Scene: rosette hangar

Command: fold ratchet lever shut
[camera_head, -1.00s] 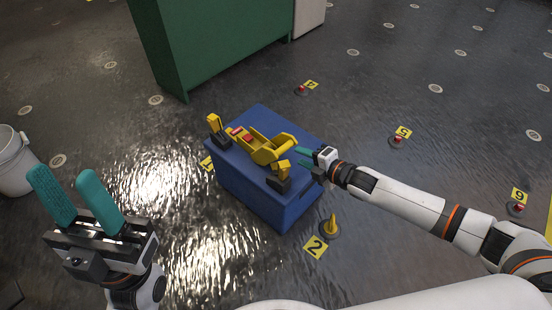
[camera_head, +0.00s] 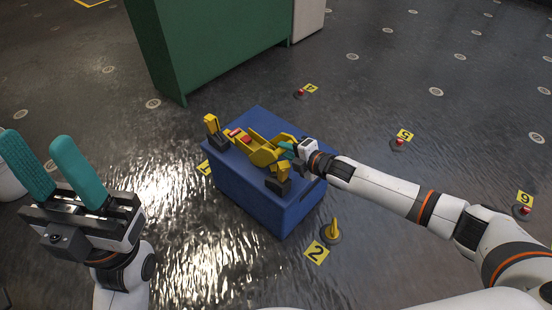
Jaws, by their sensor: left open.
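The yellow ratchet (camera_head: 264,155) with red parts sits on top of a blue box (camera_head: 246,199), between two yellow-and-black end fittings. Its broad lever end (camera_head: 284,141) is at the right side. My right gripper (camera_head: 288,150) is at this lever end, its teal fingers partly hidden among the yellow parts; whether they are open or shut on it cannot be made out. My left gripper (camera_head: 45,165) is open and empty at the far left, fingers pointing up, well away from the box.
A green cabinet (camera_head: 210,45) stands behind the box. A yellow cone-like fitting (camera_head: 334,230) stands on the floor by marker 2 (camera_head: 316,252). Several red-topped floor fittings with numbered markers lie to the right. A white bucket (camera_head: 10,182) is partly hidden at the left edge.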

